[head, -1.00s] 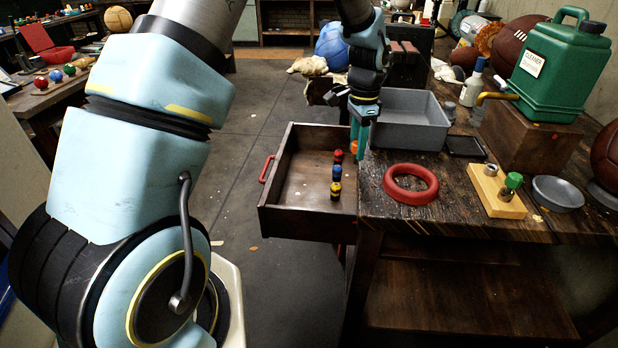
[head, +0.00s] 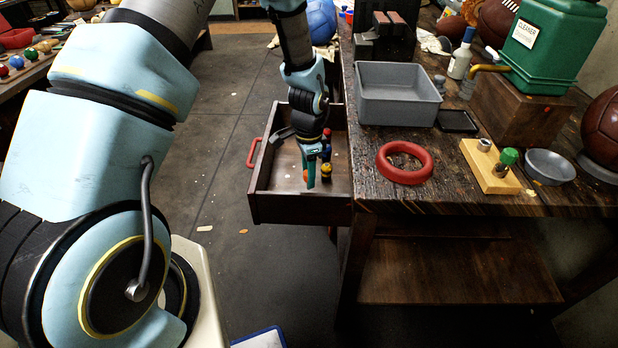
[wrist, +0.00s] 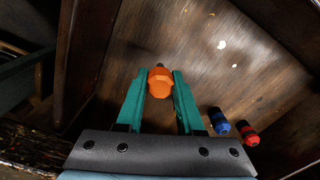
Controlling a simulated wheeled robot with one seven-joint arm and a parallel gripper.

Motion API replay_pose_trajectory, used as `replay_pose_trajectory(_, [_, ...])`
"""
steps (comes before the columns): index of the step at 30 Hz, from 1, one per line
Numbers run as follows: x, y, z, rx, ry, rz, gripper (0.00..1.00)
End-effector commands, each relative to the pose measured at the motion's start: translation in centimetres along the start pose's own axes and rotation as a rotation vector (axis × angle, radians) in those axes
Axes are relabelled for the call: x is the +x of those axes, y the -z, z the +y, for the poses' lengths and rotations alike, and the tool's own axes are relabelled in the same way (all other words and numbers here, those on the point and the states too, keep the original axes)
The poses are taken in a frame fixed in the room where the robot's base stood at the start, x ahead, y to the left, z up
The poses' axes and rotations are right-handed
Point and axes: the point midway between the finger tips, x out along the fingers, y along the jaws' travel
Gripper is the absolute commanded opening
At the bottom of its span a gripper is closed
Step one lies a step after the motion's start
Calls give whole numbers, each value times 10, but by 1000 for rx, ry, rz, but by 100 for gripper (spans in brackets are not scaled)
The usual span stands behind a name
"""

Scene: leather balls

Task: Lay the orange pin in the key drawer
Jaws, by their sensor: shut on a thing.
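The orange pin (wrist: 160,83) is between the green fingertips of my gripper (wrist: 159,80) in the wrist view. My gripper is shut on it. A blue pin (wrist: 219,121) and a red pin (wrist: 246,132) are to the right of my gripper.
The workbench (head: 440,190) is right of the drawer. It carries a red ring (head: 404,177), a grey bin (head: 398,112), a pale wooden block (head: 489,166) and a green can (head: 553,50). The drawer's red handle (head: 252,153) sticks out left.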

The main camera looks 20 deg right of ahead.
Motion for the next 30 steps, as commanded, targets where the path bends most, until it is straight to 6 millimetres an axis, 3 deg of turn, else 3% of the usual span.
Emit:
replay_pose_trajectory(6, [23,0,0,0,-1,-2,0])
replay_pose_trajectory(17, [28,0,0,0,0,-1,0])
replay_pose_trajectory(18, [28,0,0,0,0,0,37])
replay_pose_trajectory(26, [27,0,0,0,0,0,66])
replay_pose_trajectory(30, [27,0,0,0,0,0,66])
